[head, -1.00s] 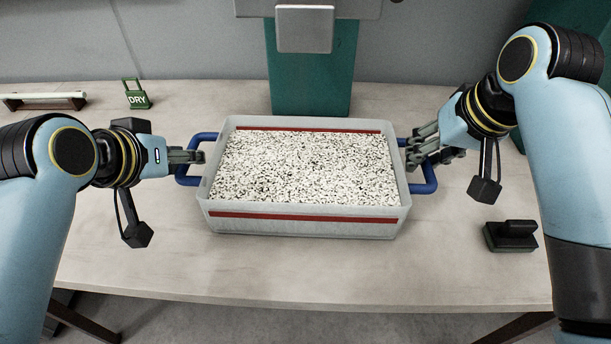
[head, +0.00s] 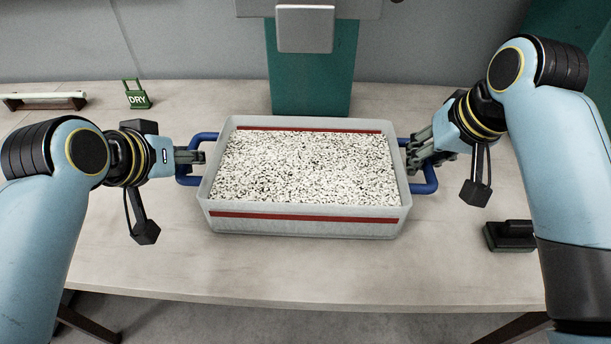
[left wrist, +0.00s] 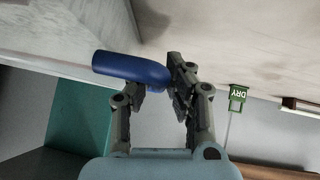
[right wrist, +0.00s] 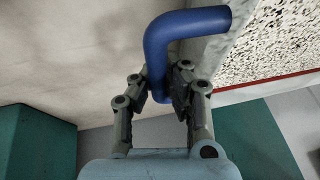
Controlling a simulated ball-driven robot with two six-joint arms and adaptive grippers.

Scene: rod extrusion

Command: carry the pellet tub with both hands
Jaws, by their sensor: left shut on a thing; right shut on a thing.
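The pellet tub (head: 300,222) is a pale grey box with red stripes, filled with white and dark pellets (head: 305,165). It sits level at the middle of the table. A blue handle stands out on each side. My left gripper (head: 200,157) is shut on the left handle (head: 186,180), also seen in the left wrist view (left wrist: 130,67). My right gripper (head: 412,158) is shut on the right handle (head: 430,182), which passes between the fingers in the right wrist view (right wrist: 160,50). I cannot tell whether the tub touches the table.
A green DRY tag (head: 136,95) and a pale bar on a stand (head: 45,99) are at the back left. A black block with a handle (head: 511,236) lies at the right. A teal machine column (head: 310,75) stands behind the tub. The front of the table is clear.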

